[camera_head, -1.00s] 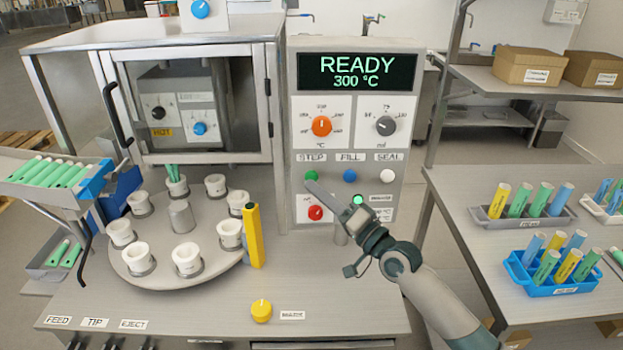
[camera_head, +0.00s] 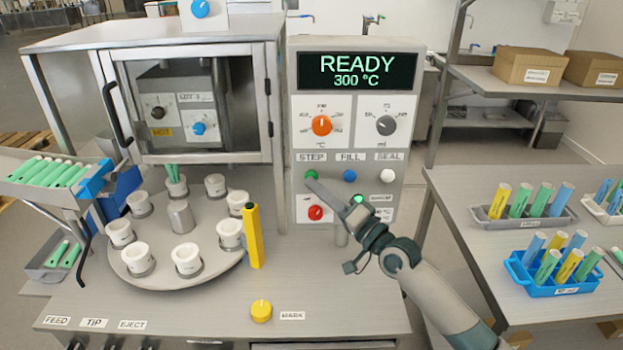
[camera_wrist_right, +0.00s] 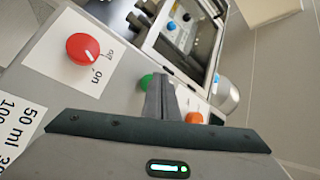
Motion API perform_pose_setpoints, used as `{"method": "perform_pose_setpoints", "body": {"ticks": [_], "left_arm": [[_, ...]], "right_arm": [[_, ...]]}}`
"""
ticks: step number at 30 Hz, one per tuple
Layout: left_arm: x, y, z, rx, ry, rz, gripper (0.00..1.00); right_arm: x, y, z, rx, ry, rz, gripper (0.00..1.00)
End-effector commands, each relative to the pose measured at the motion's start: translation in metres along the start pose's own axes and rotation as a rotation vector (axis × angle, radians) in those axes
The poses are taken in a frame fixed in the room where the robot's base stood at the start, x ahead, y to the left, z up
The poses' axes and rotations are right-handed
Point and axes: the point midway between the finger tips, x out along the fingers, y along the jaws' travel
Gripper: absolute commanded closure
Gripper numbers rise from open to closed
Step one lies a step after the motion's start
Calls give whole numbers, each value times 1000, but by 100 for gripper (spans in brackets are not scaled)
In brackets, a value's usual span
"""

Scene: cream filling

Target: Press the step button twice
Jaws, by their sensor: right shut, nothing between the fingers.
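The green STEP button (camera_head: 311,175) sits on the control panel (camera_head: 300,205), under the STEP label (camera_head: 311,157). My right gripper (camera_head: 312,184) is shut and empty, with its fingertips at the lower edge of the green button. In the right wrist view the shut fingers (camera_wrist_right: 160,95) overlap part of the green button (camera_wrist_right: 146,81); whether they touch it I cannot tell. The display (camera_head: 357,71) reads READY 300 °C. My left gripper is not in view.
Near the STEP button are the blue FILL button (camera_head: 350,175), white SEAL button (camera_head: 387,175) and red knob (camera_head: 316,212). A turntable (camera_head: 215,277) with several white cups stands left of the panel, beside a yellow post (camera_head: 253,236). Tube racks stand on the right table.

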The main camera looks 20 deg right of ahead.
Motion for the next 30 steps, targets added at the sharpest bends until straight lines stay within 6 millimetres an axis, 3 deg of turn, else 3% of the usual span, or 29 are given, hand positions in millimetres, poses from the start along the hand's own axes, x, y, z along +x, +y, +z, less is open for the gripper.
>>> {"method": "perform_pose_setpoints", "body": {"ticks": [30], "left_arm": [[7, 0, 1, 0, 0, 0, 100]], "right_arm": [[7, 6, -5, 0, 0, 0, 100]]}}
